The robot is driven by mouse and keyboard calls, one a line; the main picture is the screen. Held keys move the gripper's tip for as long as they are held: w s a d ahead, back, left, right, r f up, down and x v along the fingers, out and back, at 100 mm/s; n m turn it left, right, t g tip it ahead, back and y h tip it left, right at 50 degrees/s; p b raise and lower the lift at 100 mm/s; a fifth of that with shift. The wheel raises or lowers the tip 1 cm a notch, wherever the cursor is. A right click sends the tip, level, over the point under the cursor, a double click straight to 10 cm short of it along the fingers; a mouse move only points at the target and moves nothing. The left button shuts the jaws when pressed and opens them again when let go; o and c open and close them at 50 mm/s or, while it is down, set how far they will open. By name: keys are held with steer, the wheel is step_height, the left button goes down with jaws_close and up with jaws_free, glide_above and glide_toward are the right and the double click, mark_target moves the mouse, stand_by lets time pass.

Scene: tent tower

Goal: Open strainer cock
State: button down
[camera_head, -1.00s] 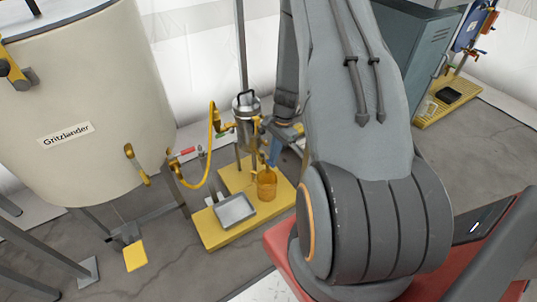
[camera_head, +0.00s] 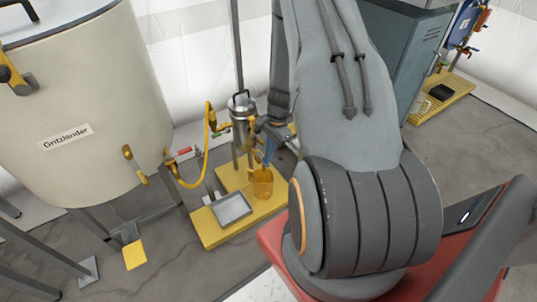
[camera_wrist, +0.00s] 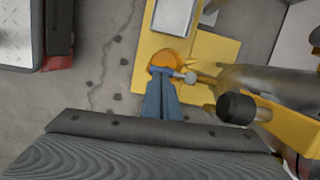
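The strainer is a shiny metal cylinder (camera_head: 241,112) with a black top handle, standing over a yellow platform (camera_head: 213,233). In the wrist view a small metal cock fitting (camera_wrist: 187,76) sits on a yellow pipe beside my fingertips. My gripper (camera_head: 268,158) points down beside the strainer, above an orange see-through jug (camera_head: 262,185). In the wrist view my blue fingers (camera_wrist: 162,76) are close together at the fitting, with the jug (camera_wrist: 167,58) just beyond. I cannot tell whether they grip the fitting or only touch or overlap it.
A grey tray (camera_head: 233,208) lies on the platform. A yellow hose (camera_head: 183,181) runs from the strainer towards the large cream tank (camera_head: 95,100) at left. A teal cabinet (camera_head: 405,60) stands behind my arm.

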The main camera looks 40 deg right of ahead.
steer(key=p+v, duration=0.8)
steer(key=v, duration=0.2)
steer(key=s+a+r+n, duration=0.1)
steer(key=a+r+n, duration=0.8)
steer(key=a+r, duration=1.2)
steer(key=s+a+r+n+h, duration=0.1)
steer(key=s+a+r+n, duration=0.5)
steer(key=s+r, duration=0.3)
steer(key=s+a+r+n+h, duration=0.1)
steer(key=s+a+r+n, duration=0.5)
steer(key=s, duration=0.6)
steer(key=d+r+m+p, duration=0.3)
steer(key=d+r+p, duration=0.6)
steer(key=p, duration=0.8)
step_height(320, 180, up, 2)
steer(key=shift+d+m+p, duration=0.3)
steer(key=shift+d+p, duration=0.05)
steer(key=c, duration=1.8)
jaws_free()
steer(key=shift+s+d, duration=0.1)
steer(key=shift+s, duration=0.05)
steer(key=shift+o, duration=0.2)
